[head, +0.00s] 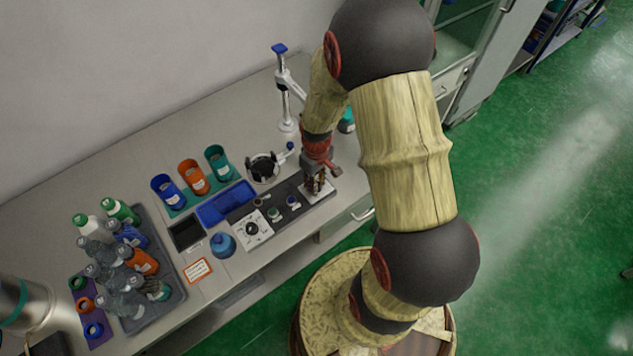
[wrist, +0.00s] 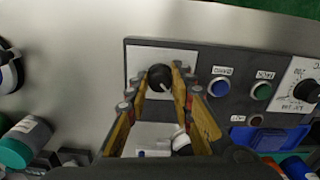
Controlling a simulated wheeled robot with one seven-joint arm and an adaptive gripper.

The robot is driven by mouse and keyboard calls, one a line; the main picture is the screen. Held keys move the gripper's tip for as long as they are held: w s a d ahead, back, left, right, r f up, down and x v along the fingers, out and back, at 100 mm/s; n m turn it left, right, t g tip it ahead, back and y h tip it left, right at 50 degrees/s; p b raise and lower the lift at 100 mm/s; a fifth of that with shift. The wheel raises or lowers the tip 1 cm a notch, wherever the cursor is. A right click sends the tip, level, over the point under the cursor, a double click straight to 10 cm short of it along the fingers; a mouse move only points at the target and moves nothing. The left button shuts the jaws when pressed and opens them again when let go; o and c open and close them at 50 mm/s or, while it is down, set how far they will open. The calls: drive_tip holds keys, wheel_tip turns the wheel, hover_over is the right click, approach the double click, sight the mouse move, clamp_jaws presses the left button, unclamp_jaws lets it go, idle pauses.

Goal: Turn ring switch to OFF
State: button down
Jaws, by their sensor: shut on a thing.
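A black round knob (wrist: 160,76) with a pale pointer mark sits on a white plate (wrist: 140,60) at one end of a dark control panel. I take it for the ring switch; I cannot read its label. My gripper (wrist: 161,91) is at this knob in the wrist view, with its fingers closed on either side of it. In the head view my gripper (head: 316,190) is down at the right end of the panel, over the white plate (head: 328,190), and it hides the knob.
Blue (wrist: 219,88) and green (wrist: 262,91) buttons and a second dial (wrist: 307,90) share the panel. A blue tray (head: 226,203), a round black holder (head: 262,167) and a stand (head: 285,95) are close by. Bottles crowd a grey tray (head: 170,300) farther left.

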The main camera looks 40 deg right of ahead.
drive_tip(key=c, duration=1.5)
unclamp_jaws()
drive_tip(key=shift+c, duration=0.2)
wheel_tip(320, 180, up, 12)
